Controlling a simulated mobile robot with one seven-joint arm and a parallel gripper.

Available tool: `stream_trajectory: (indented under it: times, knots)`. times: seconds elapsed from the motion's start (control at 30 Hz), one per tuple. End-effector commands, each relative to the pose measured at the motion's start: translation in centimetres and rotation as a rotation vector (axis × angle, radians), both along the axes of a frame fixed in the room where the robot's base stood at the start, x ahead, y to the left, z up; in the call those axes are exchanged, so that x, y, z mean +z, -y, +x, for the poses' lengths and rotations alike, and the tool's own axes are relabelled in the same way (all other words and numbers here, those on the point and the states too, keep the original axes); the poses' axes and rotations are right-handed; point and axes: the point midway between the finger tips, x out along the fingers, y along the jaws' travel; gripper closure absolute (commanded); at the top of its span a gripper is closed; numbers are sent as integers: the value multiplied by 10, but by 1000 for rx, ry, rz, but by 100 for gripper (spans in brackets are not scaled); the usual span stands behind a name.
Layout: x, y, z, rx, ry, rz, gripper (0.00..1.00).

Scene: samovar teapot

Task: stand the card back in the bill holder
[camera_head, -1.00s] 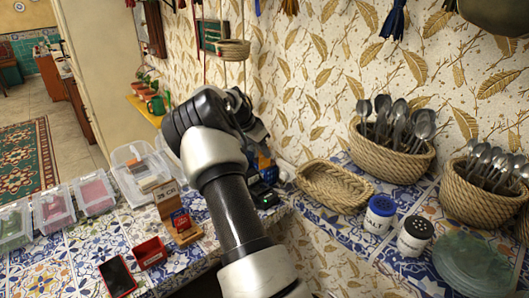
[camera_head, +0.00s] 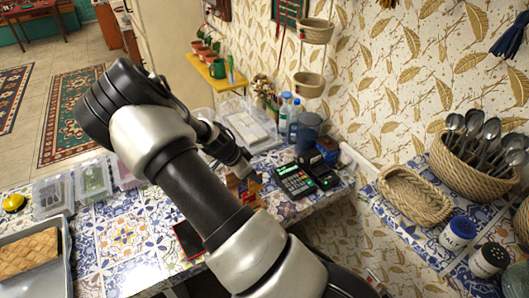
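A small wooden stand (camera_head: 233,184) is on the tiled counter in the head view, partly hidden by my arm. A blue and red card-like piece (camera_head: 250,188) shows at it; I cannot tell whether it stands in the holder or leans against it. My gripper (camera_head: 243,167) is at the end of my arm, just above and behind the stand. Its fingers are too small and covered to tell whether they are open, or whether they touch or hold anything. A dark, red-edged flat object (camera_head: 188,240) lies in front of the stand, partly behind my arm.
Card terminals (camera_head: 294,181) stand right of the stand, with bottles (camera_head: 284,115) and a dark blue mug (camera_head: 309,131) behind. Clear boxes (camera_head: 93,180) and a grey tray (camera_head: 67,262) are at left. An empty basket (camera_head: 412,196) is at right. Tiles (camera_head: 125,235) at front left are clear.

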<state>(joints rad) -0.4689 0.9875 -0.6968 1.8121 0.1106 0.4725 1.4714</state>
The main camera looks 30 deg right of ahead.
Motion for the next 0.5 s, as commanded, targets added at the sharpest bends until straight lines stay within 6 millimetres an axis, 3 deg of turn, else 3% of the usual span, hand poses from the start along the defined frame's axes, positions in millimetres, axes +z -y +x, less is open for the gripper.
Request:
stream_trajectory:
  times: [0.13, 0.5]
  knots:
    - [0, -8, -12, -4, 0, -5, 100]
    - [-21, -9, -13, -4, 1, -6, 100]
